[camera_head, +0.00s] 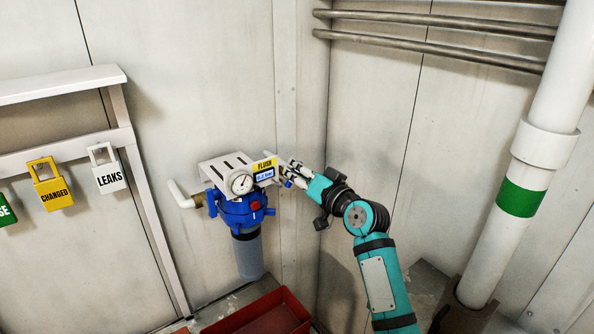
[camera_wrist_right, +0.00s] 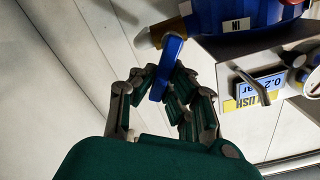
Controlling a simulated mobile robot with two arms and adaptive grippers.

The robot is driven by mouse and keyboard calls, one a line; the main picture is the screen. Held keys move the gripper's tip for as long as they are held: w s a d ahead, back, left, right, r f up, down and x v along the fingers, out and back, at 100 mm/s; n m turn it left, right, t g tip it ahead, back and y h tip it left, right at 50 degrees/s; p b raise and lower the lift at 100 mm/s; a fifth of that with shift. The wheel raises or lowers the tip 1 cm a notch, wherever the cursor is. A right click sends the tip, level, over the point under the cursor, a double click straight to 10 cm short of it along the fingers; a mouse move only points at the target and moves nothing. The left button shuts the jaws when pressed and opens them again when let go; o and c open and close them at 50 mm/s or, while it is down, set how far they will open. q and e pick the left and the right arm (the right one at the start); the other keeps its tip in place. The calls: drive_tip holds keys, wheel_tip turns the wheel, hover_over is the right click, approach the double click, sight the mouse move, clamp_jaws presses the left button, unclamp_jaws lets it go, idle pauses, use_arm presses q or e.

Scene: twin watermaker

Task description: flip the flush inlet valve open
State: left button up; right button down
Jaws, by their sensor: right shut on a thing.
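The flush filter unit has a blue head (camera_head: 238,212), a grey bowl (camera_head: 249,257) and a yellow FLUSH label (camera_head: 264,164) on its white wall bracket. My right gripper (camera_head: 290,176) reaches the right side of this unit. In the right wrist view, the blue lever handle (camera_wrist_right: 167,65) of the inlet valve stands between the fingers of my right gripper (camera_wrist_right: 165,84), which are shut on it. The handle lies beside a brass fitting (camera_wrist_right: 150,38) next to the IN label (camera_wrist_right: 236,26). The fingers hide part of the handle. My left gripper is not in view.
A round gauge (camera_head: 242,184) and a small display (camera_head: 264,176) sit on the bracket. A white elbow pipe (camera_head: 181,195) leaves the unit's left side. A red tray (camera_head: 262,318) is below. A thick white pipe (camera_head: 548,140) stands at right. Tagged padlocks (camera_head: 107,177) hang at left.

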drive_tip(key=shift+d+m, duration=0.1)
drive_tip(key=shift+m, duration=0.2)
drive_tip(key=shift+w+d+f+m+p, duration=0.1)
drive_tip(key=shift+f+m+p, duration=0.05)
drive_tip(key=shift+m+p, duration=0.3)
drive_tip(key=shift+w+d+f+m+p, duration=0.1)
drive_tip(key=shift+m+p, duration=0.25)
drive_tip(key=shift+m, duration=0.2)
drive_tip(key=shift+w+d+f+m+p, duration=0.1)
drive_tip(key=shift+f+m+p, duration=0.4)
drive_tip(key=shift+m, duration=0.85)
drive_tip(key=shift+w+d+f+m+p, duration=0.15)
drive_tip(key=shift+f+m+p, duration=0.35)
drive_tip(key=shift+m, duration=0.8)
drive_tip(key=shift+d+f+m+p, duration=0.1)
drive_tip(key=shift+f+m+p, duration=0.35)
drive_tip(key=shift+m, duration=0.9)
drive_tip(key=c, duration=1.3)
unclamp_jaws()
drive_tip(key=v, duration=1.2)
